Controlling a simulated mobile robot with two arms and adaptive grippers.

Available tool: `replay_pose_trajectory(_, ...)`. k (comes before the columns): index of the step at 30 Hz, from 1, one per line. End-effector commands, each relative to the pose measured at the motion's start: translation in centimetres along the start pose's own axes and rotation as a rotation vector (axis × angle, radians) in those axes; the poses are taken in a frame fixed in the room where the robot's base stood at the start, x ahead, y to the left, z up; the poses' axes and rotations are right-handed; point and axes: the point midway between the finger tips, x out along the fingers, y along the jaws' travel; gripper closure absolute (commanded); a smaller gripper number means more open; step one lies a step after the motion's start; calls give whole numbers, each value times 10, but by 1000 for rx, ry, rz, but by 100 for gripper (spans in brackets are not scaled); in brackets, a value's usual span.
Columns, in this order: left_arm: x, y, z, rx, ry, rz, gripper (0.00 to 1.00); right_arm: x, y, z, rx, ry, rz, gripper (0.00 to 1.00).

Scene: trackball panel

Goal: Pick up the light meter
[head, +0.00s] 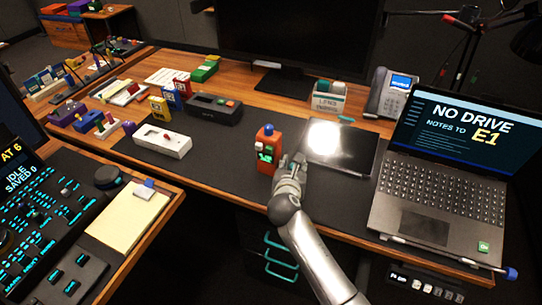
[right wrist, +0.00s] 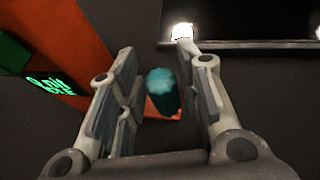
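An orange device with a green display, which looks like the light meter (head: 266,140), stands on the dark desk mat. It has a dark blue knob on top. My right gripper (head: 290,163) is just right of it, close to its side. In the right wrist view the orange body and green display (right wrist: 52,88) lie to the left of the left finger. My right gripper (right wrist: 160,95) is open in that view. A teal-topped dark peg (right wrist: 161,85), with an orange edge beside it, shows between the fingers; contact cannot be told. My left gripper is not in view.
A dark tablet (head: 341,147) with a bright glare lies right of the gripper. An open laptop (head: 440,185) stands further right. Bare mat (head: 225,160) lies left of the device.

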Motion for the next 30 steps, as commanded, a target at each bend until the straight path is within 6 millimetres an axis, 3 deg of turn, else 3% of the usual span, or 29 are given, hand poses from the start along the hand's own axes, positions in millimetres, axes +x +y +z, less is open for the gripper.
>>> replay_pose_trajectory(6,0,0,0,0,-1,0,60,0,0,0,0,1,0,67)
replay_pose_trajectory(13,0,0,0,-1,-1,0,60,0,0,0,0,1,0,96)
replay_pose_trajectory(15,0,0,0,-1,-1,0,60,0,0,1,1,-1,1,100)
replay_pose_trajectory(23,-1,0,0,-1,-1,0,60,-1,0,3,1,-2,1,100)
replay_pose_trajectory(30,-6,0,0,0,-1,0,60,-10,0,26,2,-6,1,100)
